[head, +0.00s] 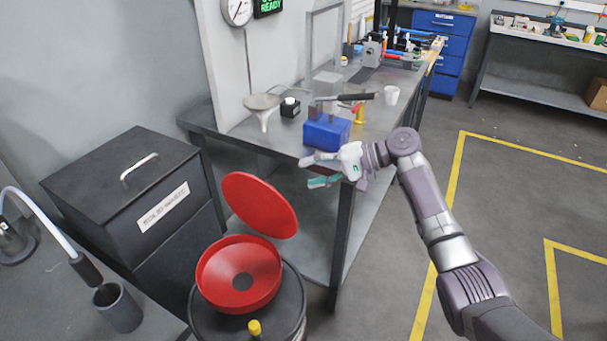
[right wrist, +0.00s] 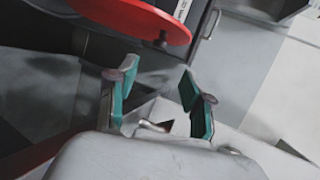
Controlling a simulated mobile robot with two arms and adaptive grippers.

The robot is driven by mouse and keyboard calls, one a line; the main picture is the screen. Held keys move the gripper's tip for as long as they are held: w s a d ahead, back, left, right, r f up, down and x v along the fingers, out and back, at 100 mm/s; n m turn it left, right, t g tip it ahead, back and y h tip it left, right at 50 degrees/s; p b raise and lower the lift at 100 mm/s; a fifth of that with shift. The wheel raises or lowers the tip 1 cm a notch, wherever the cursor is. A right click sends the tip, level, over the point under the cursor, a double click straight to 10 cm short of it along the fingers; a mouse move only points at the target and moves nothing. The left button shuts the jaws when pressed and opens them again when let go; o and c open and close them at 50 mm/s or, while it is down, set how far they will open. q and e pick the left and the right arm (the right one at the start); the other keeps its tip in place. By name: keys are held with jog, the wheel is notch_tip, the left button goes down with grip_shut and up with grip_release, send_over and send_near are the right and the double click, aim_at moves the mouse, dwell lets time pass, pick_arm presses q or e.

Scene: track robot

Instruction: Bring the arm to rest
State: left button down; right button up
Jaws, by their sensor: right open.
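My right arm (head: 430,205) comes in from the lower right in the head view. Its gripper (head: 310,171) points left in front of the near end of the workbench, by a blue block-shaped object. In the right wrist view the gripper's two teal-padded fingers (right wrist: 158,103) stand apart with nothing held between them. My left gripper is not in view.
A drum with a red funnel (head: 240,273) and a raised red lid (head: 259,205) stands below left of my gripper. A black cabinet (head: 112,180) is at left. The workbench (head: 385,112) carries a blue object (head: 326,132), a funnel (head: 262,103) and a cup (head: 391,95). Floor at right is clear.

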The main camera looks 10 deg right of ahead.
dwell(0.3)
jog(key=s+d+f+m+t+h, duration=0.1)
jog(key=s+d+f+h, duration=0.1)
jog(key=f, duration=1)
jog(key=s+d+f+m+h, duration=0.2)
jog(key=f+h, duration=0.1)
jog(key=f, duration=0.9)
jog(key=s+d+f+h+p, duration=0.1)
jog(key=s+d+f+h, duration=0.1)
jog(key=s+f, duration=0.45)
jog(key=s+d+f+h, duration=0.15)
jog(key=s+f, duration=0.25)
jog(key=f, duration=0.6)
jog(key=s+d+f+n+g+h+p, duration=0.1)
jog(key=s+d+f+n+h, duration=0.1)
jog(key=s+f, duration=0.65)
jog(key=s+d+f+n+g+h, duration=0.1)
jog(key=s+d+f+n, duration=0.3)
jog(key=s, duration=0.8)
jog(key=s+f+n, duration=0.1)
jog(key=s+f, duration=0.2)
jog(key=s, duration=0.8)
jog(key=s+f+n+g+h, duration=0.1)
jog(key=s+f+n, duration=0.1)
jog(key=s, duration=0.9)
jog(key=shift+s+a+f+p, duration=0.25)
jog(key=shift+a+f+p, duration=0.05)
jog(key=shift+f, duration=0.1)
